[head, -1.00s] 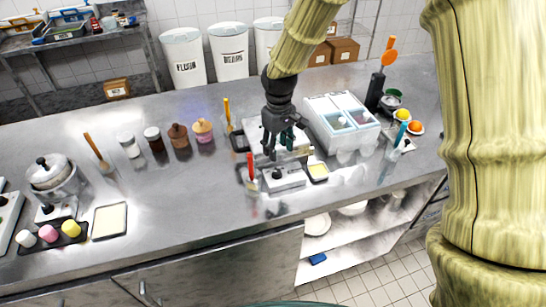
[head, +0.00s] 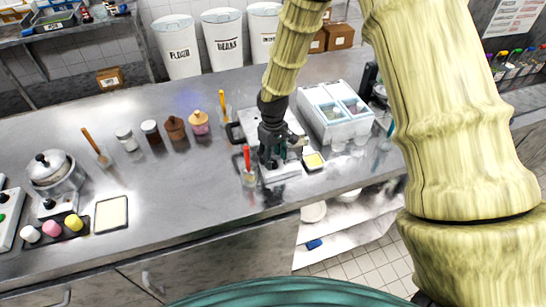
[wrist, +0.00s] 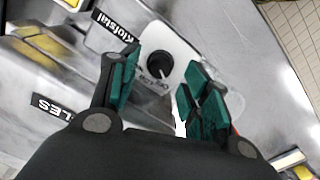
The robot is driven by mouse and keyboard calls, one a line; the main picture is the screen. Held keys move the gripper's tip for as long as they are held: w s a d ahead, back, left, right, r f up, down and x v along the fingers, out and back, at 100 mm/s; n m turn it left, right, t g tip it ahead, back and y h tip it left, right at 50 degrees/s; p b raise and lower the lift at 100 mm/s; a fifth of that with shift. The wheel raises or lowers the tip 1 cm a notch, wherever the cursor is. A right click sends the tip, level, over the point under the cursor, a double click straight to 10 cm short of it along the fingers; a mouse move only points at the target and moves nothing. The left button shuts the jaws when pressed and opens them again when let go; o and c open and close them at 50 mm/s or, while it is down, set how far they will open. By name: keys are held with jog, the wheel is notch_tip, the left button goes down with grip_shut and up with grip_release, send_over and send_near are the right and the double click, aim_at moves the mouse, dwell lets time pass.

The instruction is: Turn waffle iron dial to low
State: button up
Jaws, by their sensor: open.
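The waffle iron's base (head: 283,170) is a white block near the front of the steel counter, mostly hidden behind my gripper in the head view. In the wrist view its black round dial (wrist: 159,62) sits on a light panel with small lettering around it, too small to read surely. My gripper (head: 273,163) is over the base, pointing down. In the wrist view my gripper (wrist: 158,92) is open, its two green-padded fingers on either side of the dial's near side, with nothing between them. I cannot tell whether the fingers touch the dial.
A glass with a red-handled tool (head: 248,172) stands just left of the iron. A small yellow-filled tray (head: 313,161) lies at its right. A white bin with two lidded compartments (head: 350,126) stands behind right.

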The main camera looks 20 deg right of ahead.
jog(key=shift+f+p, duration=0.3)
jog(key=shift+f, duration=0.65)
grip_shut()
